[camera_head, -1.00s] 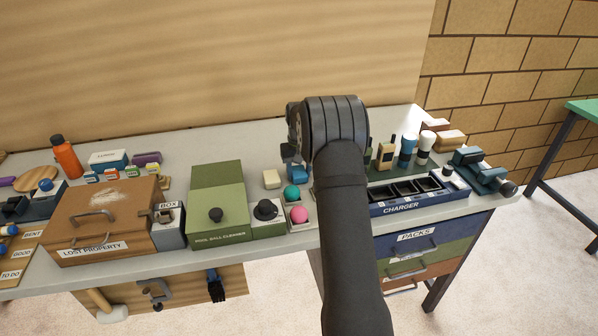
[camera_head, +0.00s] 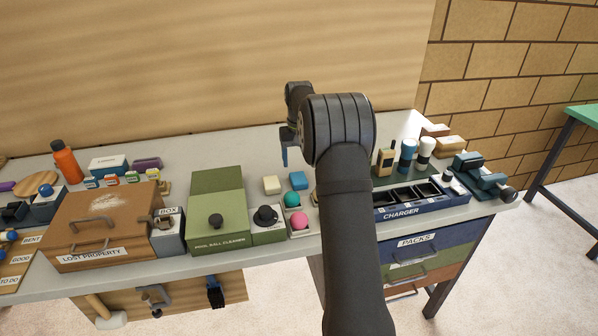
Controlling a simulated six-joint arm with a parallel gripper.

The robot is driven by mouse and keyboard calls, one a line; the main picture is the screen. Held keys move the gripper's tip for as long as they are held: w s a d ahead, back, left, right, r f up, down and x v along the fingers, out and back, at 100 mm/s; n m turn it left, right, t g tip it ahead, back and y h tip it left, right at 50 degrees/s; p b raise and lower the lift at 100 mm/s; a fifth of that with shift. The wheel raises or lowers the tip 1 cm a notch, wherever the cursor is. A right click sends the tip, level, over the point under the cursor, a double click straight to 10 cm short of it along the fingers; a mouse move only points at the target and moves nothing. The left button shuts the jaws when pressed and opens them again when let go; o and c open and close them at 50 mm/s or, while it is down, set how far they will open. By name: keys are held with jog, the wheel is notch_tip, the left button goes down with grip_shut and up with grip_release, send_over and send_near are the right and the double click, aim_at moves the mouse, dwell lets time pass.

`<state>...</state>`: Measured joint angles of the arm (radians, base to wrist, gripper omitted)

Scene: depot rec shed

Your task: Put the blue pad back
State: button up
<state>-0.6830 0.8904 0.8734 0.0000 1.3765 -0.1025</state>
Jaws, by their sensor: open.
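Left is the brown lost property box (camera_head: 100,225). The bench behind the green box is clear.

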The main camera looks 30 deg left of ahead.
aim_at(299, 179)
notch_tip(299, 179, up, 4)
jog(key=shift+r, duration=0.15)
dwell(0.3)
notch_tip(299, 179, down, 12)
jog(key=shift+r, duration=1.85)
